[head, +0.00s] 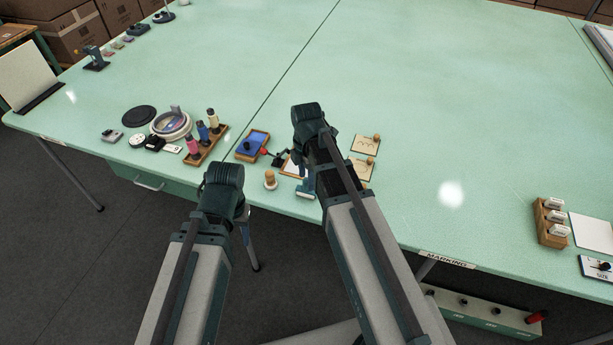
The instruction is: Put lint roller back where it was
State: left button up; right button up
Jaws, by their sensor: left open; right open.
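I cannot pick out the lint roller with certainty; it may be hidden behind my arms or too small to tell. My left gripper (242,214) is mostly hidden by its own arm, near the front table edge. My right gripper (306,186) shows partly beside its arm, low over the front edge area, next to a small wooden-topped piece (270,180). Both grippers are open, and I see nothing held in either. The pale green table (400,90) spreads out ahead of me.
A wooden rack of coloured spools (207,148), a round pale dish (171,123) and a blue pad tray (252,144) stand left of my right arm. Two stitched cards (365,145) lie right of it. A wooden card holder (550,222) is at right. The table's middle is clear.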

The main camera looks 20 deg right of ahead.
notch_tip(320, 180, up, 10)
jog(key=p, duration=0.9)
jog(key=s+a+m+h, duration=0.1)
jog(key=s+a+m, duration=0.9)
jog(key=s+m, duration=0.4)
jog(key=shift+s+a+f+m, duration=0.15)
jog(key=shift+a+m, duration=0.1)
jog(key=shift+m, duration=0.95)
